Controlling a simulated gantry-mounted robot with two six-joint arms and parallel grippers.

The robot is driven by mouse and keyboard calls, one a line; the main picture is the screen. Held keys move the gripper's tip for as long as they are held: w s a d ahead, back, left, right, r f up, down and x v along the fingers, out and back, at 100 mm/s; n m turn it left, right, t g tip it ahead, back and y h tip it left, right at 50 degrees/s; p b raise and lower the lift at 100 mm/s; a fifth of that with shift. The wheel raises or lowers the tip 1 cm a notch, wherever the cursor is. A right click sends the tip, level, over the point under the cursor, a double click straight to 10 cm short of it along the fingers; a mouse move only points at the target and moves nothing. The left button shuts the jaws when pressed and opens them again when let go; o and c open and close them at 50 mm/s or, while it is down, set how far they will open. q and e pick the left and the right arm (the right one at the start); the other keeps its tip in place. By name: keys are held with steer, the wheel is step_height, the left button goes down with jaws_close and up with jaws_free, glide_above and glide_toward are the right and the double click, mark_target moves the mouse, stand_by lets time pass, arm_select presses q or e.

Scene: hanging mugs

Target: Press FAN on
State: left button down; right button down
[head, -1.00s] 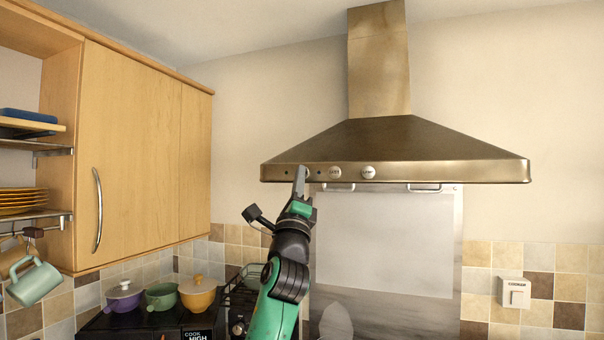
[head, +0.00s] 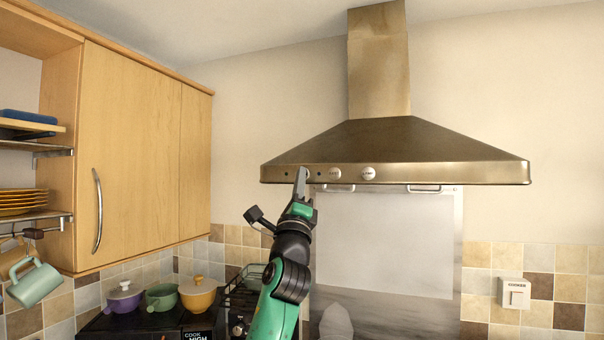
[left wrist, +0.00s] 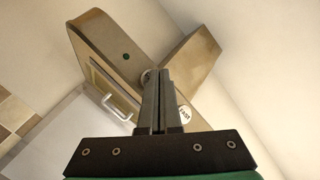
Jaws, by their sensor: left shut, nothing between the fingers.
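The range hood (head: 400,140) hangs on the wall, with a row of round buttons on its front edge. A white button (head: 368,173) and another button (head: 334,173) show to the right of my left gripper (head: 302,170). The gripper is shut and empty, pointing up at the front edge and covering part of the row there. In the left wrist view the shut fingers (left wrist: 158,75) reach to a round button (left wrist: 147,76), partly hidden behind the tips. I cannot tell whether they touch. A button marked FAST (left wrist: 185,114) lies to the right of the fingers. My right gripper is not in view.
A wooden cabinet (head: 140,150) and shelves with plates (head: 22,200) stand on the left. A green mug (head: 33,283) hangs below them. Several pots, including a yellow one (head: 198,297), sit below. A cooker switch (head: 514,293) is on the right wall.

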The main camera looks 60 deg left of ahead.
arm_select(q)
steer(key=shift+w+a, duration=0.2)
stand_by(0.4)
steer(key=shift+s+d, duration=0.35)
steer(key=shift+d, duration=0.05)
steer(key=s+d+p, duration=0.2)
steer(key=s+d, duration=0.2)
steer(key=shift+s, duration=0.2)
stand_by(0.3)
stand_by(0.4)
